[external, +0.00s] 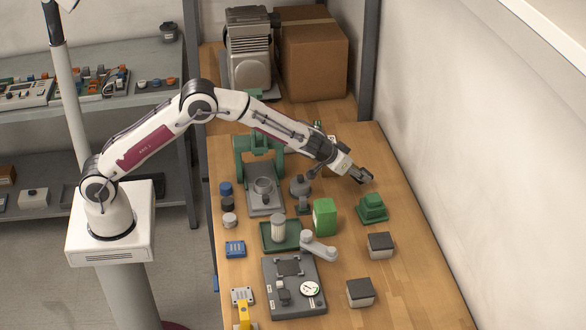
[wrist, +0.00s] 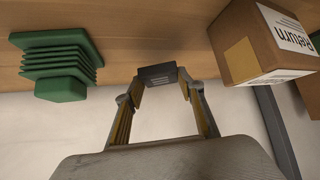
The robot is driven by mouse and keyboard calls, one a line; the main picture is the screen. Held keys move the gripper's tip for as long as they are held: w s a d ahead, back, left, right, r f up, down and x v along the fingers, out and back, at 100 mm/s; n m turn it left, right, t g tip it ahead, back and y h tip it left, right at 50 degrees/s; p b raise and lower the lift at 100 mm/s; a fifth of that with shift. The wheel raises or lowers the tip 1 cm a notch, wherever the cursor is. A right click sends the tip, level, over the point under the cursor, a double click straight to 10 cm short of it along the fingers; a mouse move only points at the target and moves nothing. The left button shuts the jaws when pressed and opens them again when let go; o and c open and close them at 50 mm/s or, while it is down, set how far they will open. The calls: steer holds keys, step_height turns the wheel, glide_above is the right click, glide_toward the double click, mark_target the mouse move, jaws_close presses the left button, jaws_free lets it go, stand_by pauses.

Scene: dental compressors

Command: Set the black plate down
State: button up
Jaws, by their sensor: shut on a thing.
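My gripper (external: 362,176) is above the right part of the wooden table, behind the green ribbed block (external: 372,206). In the wrist view, my gripper (wrist: 161,84) is shut on a small dark plate (wrist: 157,75), the black plate, held between its fingertips. The plate shows in front of the table top; whether it touches the table I cannot tell. In the external view the plate is too small and dark to tell from the fingers. The green ribbed block also shows at the left of the wrist view (wrist: 58,65).
A cardboard box marked Return (wrist: 262,45) is at the right of the wrist view. In the external view, a green box (external: 324,216), two black-topped blocks (external: 380,246) and a grey gauge unit (external: 293,288) stand nearer the front. The table's right front is clear.

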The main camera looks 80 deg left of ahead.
mark_target(357, 181)
steer(key=shift+f, duration=0.1)
steer(key=shift+f, duration=1.75)
steer(key=shift+f, duration=0.15)
steer(key=o, duration=1.3)
steer(key=shift+v, duration=1.2)
steer(key=v, duration=0.9)
steer(key=shift+s+r, duration=0.25)
steer(key=shift+r, duration=0.05)
